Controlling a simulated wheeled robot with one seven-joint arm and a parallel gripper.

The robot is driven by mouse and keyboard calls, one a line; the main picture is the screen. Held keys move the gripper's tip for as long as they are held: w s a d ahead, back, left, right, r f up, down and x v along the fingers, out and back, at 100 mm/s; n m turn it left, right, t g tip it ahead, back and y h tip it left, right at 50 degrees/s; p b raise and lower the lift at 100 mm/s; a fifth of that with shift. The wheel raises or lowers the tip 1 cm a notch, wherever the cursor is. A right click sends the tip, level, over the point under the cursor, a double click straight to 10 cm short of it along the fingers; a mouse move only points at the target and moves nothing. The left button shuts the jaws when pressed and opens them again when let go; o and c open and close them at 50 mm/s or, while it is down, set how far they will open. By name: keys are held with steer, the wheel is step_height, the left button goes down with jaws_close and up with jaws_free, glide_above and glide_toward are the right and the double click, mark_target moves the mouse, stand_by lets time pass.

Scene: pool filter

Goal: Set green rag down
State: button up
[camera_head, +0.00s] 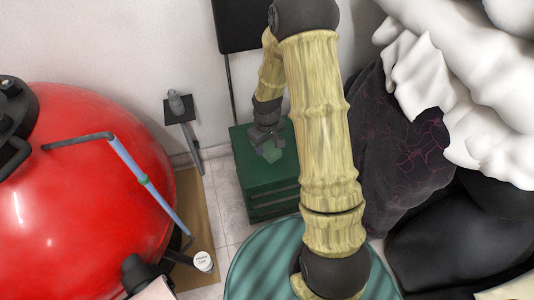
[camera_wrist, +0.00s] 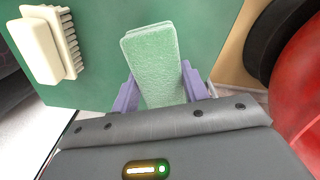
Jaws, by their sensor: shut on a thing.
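A pale green rag (camera_wrist: 155,60), folded into a block, sits between the two purple fingers of my gripper (camera_wrist: 160,92). The gripper is shut on it. In the wrist view the box's flat green top (camera_wrist: 95,88) lies behind the rag. I cannot tell whether the rag touches it.
A cream brush (camera_wrist: 42,48) lies on the box top at the left of the wrist view. A large red tank (camera_head: 90,180) with a blue pole (camera_head: 130,160) stands left of the box. Dark fabric (camera_head: 390,150) and white cloth (camera_head: 440,90) are at the right.

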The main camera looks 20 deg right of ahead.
mark_target(267, 145)
step_height(267, 145, down, 5)
steer(key=b, duration=0.2)
steer(key=shift+b, duration=0.4)
steer(key=o, duration=1)
steer(key=shift+c, duration=0.2)
step_height(267, 145, up, 11)
steer(key=p, duration=0.6)
steer(key=shift+s+d+r, duration=0.1)
steer(key=shift+r, duration=0.45)
